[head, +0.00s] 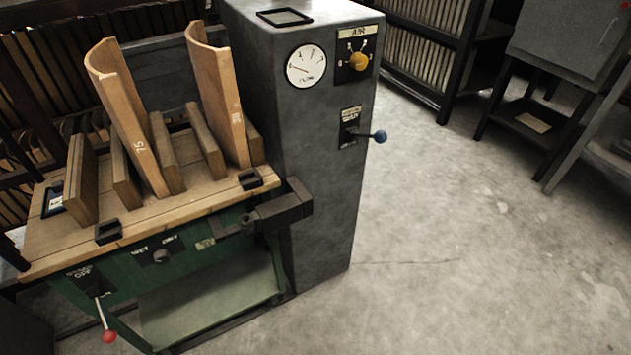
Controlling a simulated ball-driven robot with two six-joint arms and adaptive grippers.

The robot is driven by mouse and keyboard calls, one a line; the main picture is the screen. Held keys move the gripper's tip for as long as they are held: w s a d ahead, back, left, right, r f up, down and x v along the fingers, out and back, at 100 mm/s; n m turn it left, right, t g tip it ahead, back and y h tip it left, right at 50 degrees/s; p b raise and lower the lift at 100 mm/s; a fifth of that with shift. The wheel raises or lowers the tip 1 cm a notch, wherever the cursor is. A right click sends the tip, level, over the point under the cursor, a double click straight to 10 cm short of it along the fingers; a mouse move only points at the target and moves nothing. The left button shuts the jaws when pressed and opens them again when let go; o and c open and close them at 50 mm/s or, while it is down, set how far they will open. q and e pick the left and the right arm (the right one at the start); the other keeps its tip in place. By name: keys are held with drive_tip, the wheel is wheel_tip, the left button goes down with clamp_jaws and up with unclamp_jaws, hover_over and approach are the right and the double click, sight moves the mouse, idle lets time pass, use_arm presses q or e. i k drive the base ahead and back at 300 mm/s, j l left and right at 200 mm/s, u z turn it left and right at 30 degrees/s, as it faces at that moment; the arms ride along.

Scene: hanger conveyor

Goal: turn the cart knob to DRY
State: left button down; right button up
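The cart knob (161,257) is a small round grey knob on a dark plate on the green front of the cart (190,245). A WET label (139,251) sits at its upper left and a DRY label (170,239) at its upper right. Which way the knob points is too small to tell. Neither of my grippers is in the head view.
A red-tipped lever (105,320) hangs at the cart's front left. A dark latch (275,213) joins the cart to a grey cabinet (312,170) with a gauge (306,66), yellow AIR knob (358,62) and blue-tipped lever (370,135). Floor at right is clear.

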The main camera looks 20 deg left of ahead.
sight(160, 258)
drive_tip(key=u, duration=1.85)
